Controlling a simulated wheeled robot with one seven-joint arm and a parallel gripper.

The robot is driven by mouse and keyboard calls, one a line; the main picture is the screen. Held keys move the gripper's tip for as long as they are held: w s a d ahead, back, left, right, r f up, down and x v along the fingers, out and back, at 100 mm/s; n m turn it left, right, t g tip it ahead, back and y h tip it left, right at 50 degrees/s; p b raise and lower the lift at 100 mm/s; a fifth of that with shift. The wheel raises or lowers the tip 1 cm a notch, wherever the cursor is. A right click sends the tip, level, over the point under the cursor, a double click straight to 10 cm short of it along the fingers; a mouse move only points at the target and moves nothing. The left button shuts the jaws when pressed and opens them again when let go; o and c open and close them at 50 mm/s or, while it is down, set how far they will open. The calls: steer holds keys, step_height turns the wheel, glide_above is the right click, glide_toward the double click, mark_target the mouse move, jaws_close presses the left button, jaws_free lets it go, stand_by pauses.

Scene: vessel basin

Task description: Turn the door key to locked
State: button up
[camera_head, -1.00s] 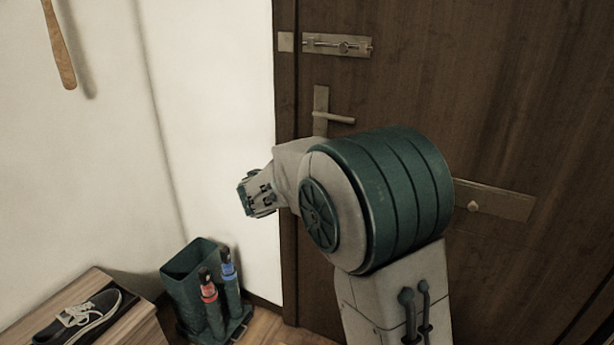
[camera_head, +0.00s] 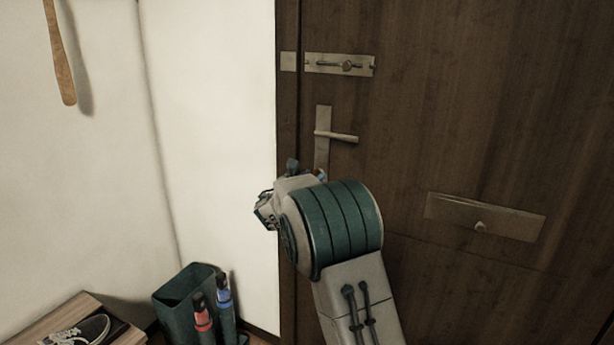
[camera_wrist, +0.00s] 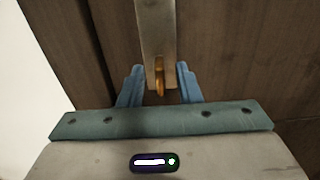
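The brass-coloured door key (camera_wrist: 159,76) sits at the lower end of the metal handle plate (camera_wrist: 155,35) on the dark wooden door. In the wrist view my gripper (camera_wrist: 159,72) has its two blue fingers on either side of the key, with a gap on both sides. The gripper is open and holds nothing. The key looks narrow and upright from here. In the head view the handle plate (camera_head: 323,122) shows above my arm, which hides most of the gripper and key.
The door handle (camera_head: 338,137) sticks out to the right above the key. A sliding bolt (camera_head: 340,65) is higher on the door, and a letter plate (camera_head: 485,217) is to the right. A green umbrella stand (camera_head: 185,305) and a bench with a shoe (camera_head: 82,331) are lower left.

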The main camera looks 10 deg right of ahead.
steer(key=shift+x, duration=1.1)
jaws_close()
